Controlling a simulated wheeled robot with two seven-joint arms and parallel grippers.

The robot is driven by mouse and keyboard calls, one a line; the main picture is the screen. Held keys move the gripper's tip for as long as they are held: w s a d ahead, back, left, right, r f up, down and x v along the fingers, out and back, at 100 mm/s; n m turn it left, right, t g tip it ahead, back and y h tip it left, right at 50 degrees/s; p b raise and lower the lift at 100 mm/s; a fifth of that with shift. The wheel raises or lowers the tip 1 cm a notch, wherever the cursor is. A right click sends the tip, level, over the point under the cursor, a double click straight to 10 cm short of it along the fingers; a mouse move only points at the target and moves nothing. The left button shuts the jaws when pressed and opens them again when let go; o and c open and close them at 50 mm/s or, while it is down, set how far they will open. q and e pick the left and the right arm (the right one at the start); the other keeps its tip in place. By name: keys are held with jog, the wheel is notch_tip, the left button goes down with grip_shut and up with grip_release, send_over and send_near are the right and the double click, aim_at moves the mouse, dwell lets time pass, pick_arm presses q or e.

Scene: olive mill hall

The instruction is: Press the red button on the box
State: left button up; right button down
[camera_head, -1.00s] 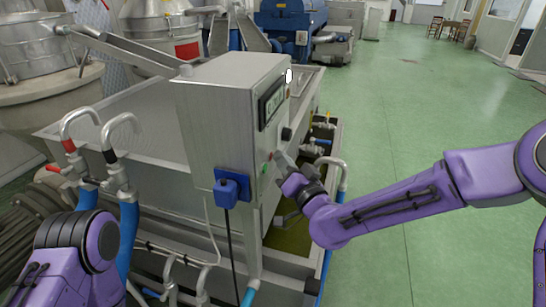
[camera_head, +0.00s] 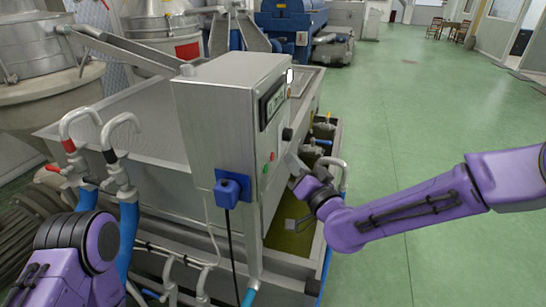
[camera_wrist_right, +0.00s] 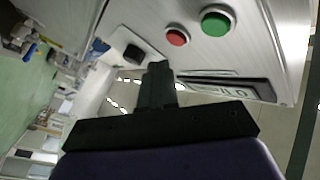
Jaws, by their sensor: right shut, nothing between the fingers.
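The grey control box (camera_head: 222,118) stands left of centre in the head view. Its right-hand face carries a small red button (camera_head: 272,156) with a green button (camera_head: 265,168) just below it. My right gripper (camera_head: 291,160) is just to the right of that face, apart from the red button. In the right wrist view the red button (camera_wrist_right: 177,36) and the green button (camera_wrist_right: 216,20) are both uncovered, beyond the fingertips. The right gripper (camera_wrist_right: 160,70) is shut and empty. My left arm shows at the lower left, but its gripper is not in view.
Green floor (camera_head: 430,120) is clear on the right.

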jog(key=d, duration=0.1)
jog(key=s+d, duration=0.1)
jog(key=d, duration=0.1)
jog(key=shift+s+d, duration=0.3)
jog(key=shift+d, duration=0.1)
jog(key=s+d+f+m+g+h, duration=0.2)
jog(key=s+d+f+g+h, duration=0.15)
jog(key=f, duration=0.55)
jog(key=s+d+f+m+g+h, duration=0.1)
jog(key=s+d+f+g+h, duration=0.2)
jog(key=f, duration=0.7)
jog(key=s+d+f+m+g+h, duration=0.1)
jog(key=s+d+f+m+g, duration=0.15)
jog(key=s+f, duration=0.45)
jog(key=s+d+f+n+g+h, duration=0.1)
jog(key=s+d+f+g, duration=0.2)
jog(key=s+f, duration=0.5)
jog(key=s+d+f+g+h+b, duration=0.1)
jog(key=s+d+f+g+h, duration=0.1)
jog(key=s+f, duration=0.6)
jog(key=s+d+g, duration=0.1)
jog(key=s+d, duration=0.1)
jog(key=s, duration=0.3)
jog(key=shift+s+d+n+b, duration=0.3)
jog(key=shift+s+d+n, duration=0.05)
jog(key=shift+s, duration=0.05)
jog(key=shift+f, duration=0.1)
